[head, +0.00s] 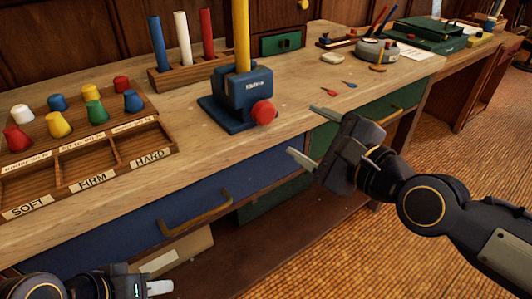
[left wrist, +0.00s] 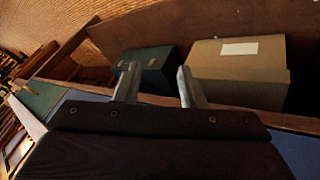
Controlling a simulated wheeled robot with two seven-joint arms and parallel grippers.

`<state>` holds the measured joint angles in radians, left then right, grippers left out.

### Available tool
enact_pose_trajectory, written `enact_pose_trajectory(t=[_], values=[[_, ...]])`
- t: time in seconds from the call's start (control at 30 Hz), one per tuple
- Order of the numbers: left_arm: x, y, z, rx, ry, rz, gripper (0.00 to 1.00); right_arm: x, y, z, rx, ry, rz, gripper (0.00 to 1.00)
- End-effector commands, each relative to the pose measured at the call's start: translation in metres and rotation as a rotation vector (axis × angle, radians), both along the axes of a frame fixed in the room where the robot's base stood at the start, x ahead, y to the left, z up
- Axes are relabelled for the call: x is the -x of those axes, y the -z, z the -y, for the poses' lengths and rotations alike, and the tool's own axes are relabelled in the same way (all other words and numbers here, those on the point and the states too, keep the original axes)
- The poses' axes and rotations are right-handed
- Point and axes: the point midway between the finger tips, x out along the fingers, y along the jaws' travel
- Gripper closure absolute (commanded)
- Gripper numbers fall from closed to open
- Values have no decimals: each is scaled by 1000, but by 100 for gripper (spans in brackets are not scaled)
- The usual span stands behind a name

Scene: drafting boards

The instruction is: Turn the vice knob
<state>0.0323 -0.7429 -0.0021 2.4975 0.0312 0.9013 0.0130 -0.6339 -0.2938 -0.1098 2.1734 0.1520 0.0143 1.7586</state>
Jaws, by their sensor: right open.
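The vice (head: 243,95) is dark blue and stands on the bench near its front edge. A yellow rod (head: 242,38) stands upright in it. The red vice knob (head: 263,112) is on its front right side. My right gripper (head: 306,134) is open, just right of the knob and apart from it, with nothing between its fingers. My left gripper (head: 160,288) is low at the bottom left, below the bench top. In the left wrist view my left gripper (left wrist: 157,82) has its two fingers apart and empty, facing boxes under the bench.
A sorting tray (head: 88,150) with colored pegs and labels SOFT, FIRM and HARD is on the left. A wooden rack (head: 190,72) holds colored rods behind the vice. A drawer handle (head: 195,212) sticks out below. A cardboard box (left wrist: 238,72) is on the lower shelf.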

Motion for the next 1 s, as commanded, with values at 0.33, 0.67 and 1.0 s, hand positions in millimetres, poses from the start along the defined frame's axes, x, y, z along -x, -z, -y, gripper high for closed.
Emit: enact_pose_trajectory(t=[0.33,0.67,1.0], values=[[0,44,0,0,0,1,64,-13,5,-35,-312,0,-58,36],[0,56,0,0,0,1,64,-54,6,-65,-307,1,-59,36],[0,59,0,0,0,1,64,-71,4,-76,-308,1,-58,36]])
